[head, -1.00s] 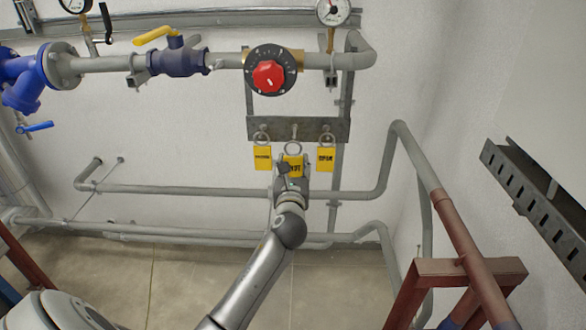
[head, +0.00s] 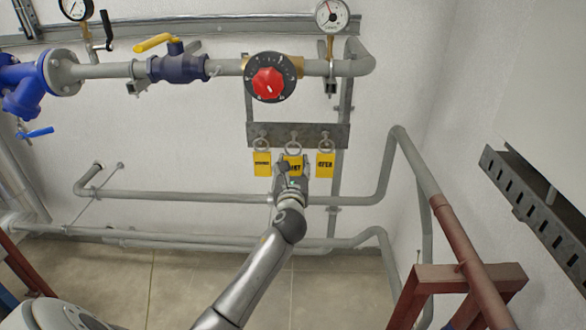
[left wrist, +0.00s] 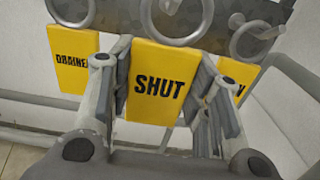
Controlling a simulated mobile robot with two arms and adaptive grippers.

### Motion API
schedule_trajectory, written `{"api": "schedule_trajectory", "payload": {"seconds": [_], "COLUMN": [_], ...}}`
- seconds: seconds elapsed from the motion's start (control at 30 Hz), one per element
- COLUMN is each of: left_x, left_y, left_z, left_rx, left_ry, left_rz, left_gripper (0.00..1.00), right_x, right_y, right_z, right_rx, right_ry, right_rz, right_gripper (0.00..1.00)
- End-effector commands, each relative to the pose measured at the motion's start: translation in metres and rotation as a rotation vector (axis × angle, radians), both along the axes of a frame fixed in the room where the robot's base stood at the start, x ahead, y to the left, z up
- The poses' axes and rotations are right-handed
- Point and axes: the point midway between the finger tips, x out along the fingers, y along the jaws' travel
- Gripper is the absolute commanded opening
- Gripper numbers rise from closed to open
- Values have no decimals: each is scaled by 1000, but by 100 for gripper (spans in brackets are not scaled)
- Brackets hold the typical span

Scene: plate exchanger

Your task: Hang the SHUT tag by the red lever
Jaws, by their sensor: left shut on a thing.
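The yellow SHUT tag (head: 293,164) is the middle of three tags below the grey rack (head: 320,134); its ring is up at the rack's middle peg. My left gripper (head: 292,168) is at this tag, shut on it. In the left wrist view the tag's face (left wrist: 158,82) sits between the finger pads (left wrist: 160,90), with the lettering upright. I see no clear red lever; a red knob (head: 268,83) sits on a black dial on the upper pipe. My right gripper is out of view.
A DRAINED tag (head: 262,164) hangs on the left and an OPEN tag (head: 325,164) on the right, both close to my fingers. A yellow-handled valve (head: 178,66) is on the upper pipe. Grey pipes (head: 230,196) run below; a red-brown frame (head: 440,275) stands right.

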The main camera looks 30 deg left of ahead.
Motion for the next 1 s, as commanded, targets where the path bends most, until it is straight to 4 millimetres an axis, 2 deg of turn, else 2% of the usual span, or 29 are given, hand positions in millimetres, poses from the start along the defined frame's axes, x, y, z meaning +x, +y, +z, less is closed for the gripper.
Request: {"api": "schedule_trajectory", "payload": {"seconds": [1.0], "left_x": [26], "left_y": [16], "left_z": [1], "left_rx": [1], "left_ry": [-2], "left_rz": [0], "left_gripper": [23], "right_x": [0], "right_y": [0], "right_z": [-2], "right_rx": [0], "right_ry": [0], "right_rz": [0], "right_gripper": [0]}}
